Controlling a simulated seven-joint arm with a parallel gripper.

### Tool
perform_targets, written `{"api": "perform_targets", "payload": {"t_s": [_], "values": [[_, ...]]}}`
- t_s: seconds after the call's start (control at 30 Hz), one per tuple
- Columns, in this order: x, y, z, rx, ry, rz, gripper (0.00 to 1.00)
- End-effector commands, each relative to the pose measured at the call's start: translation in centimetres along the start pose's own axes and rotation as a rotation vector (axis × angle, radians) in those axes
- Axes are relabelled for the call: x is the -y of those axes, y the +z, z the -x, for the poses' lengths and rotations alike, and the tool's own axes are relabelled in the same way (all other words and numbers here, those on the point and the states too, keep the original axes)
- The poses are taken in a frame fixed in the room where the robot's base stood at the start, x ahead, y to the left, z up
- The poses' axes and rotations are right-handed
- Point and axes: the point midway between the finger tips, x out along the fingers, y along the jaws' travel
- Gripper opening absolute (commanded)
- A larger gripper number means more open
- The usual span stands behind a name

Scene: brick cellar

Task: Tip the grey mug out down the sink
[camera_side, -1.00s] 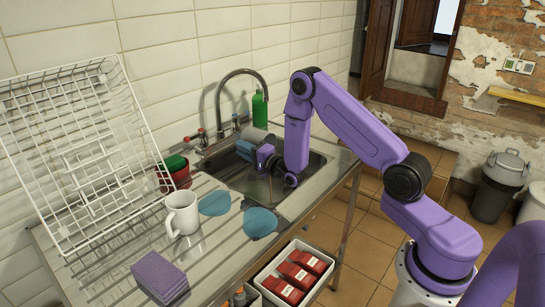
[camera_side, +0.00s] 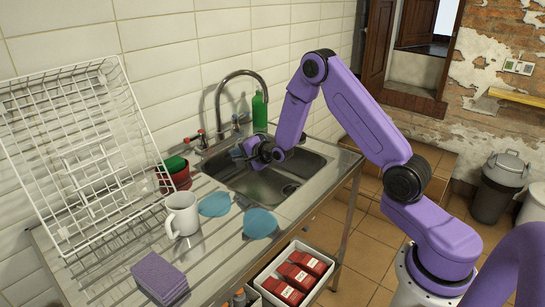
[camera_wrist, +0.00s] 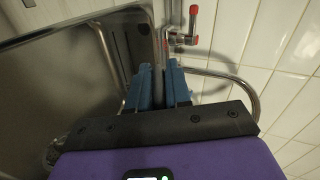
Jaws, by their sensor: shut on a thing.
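My gripper (camera_side: 238,153) is over the far left part of the steel sink (camera_side: 316,158), close to the tap (camera_side: 219,108). In the wrist view its blue fingers (camera_wrist: 162,88) are close together with a narrow gap. The visible part of the sink floor shows the drain and no mug. The tap's chrome spout (camera_wrist: 105,48) curves close around my fingers in the wrist view.
A wire rack (camera_side: 75,165) leans at the left. A red pot (camera_side: 176,180) and green bottle (camera_side: 259,108) stand near the tap.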

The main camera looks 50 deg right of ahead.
Motion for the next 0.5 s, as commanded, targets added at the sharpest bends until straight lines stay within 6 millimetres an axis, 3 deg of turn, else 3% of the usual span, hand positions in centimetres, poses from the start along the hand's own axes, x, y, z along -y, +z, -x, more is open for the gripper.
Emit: {"api": "perform_targets", "payload": {"t_s": [0.5], "values": [[-1.0, 0.2, -0.9, 0.029, 0.218, 0.004, 0.00]]}}
